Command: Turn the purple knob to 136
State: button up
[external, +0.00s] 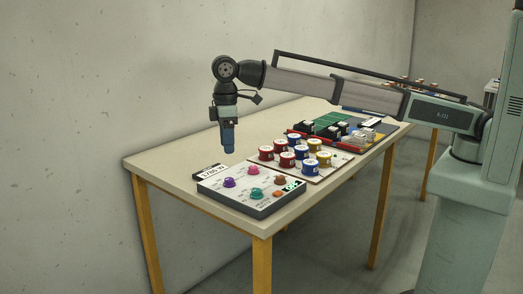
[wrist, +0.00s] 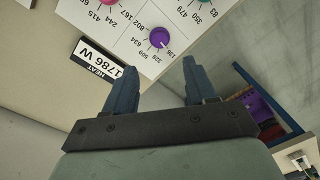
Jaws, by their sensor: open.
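The purple knob (external: 229,182) stands on the left part of the white control panel (external: 245,203). In the wrist view the purple knob (wrist: 159,37) is beyond and between my fingertips, ringed by printed numbers, 136 among them at its lower right. A small pale mark on the knob seems to point to the lower right, toward 136; the exact setting is hard to read. My gripper (external: 228,151) hangs pointing down above the table, clear of the panel. In the wrist view my gripper (wrist: 157,67) is open, with nothing between its fingers.
A display (wrist: 105,60) reading 1786 W with the word HEAT sits beside the panel. Pink (external: 253,170), teal (external: 256,193), brown (external: 280,180) and orange (external: 278,194) controls share the panel. A board with several coloured cylinders (external: 294,154) stands behind. The table's left end (external: 165,160) is bare.

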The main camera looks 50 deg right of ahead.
jog(key=shift+w+r, duration=0.1)
jog(key=shift+r, duration=1.9)
jog(key=shift+f, duration=0.1)
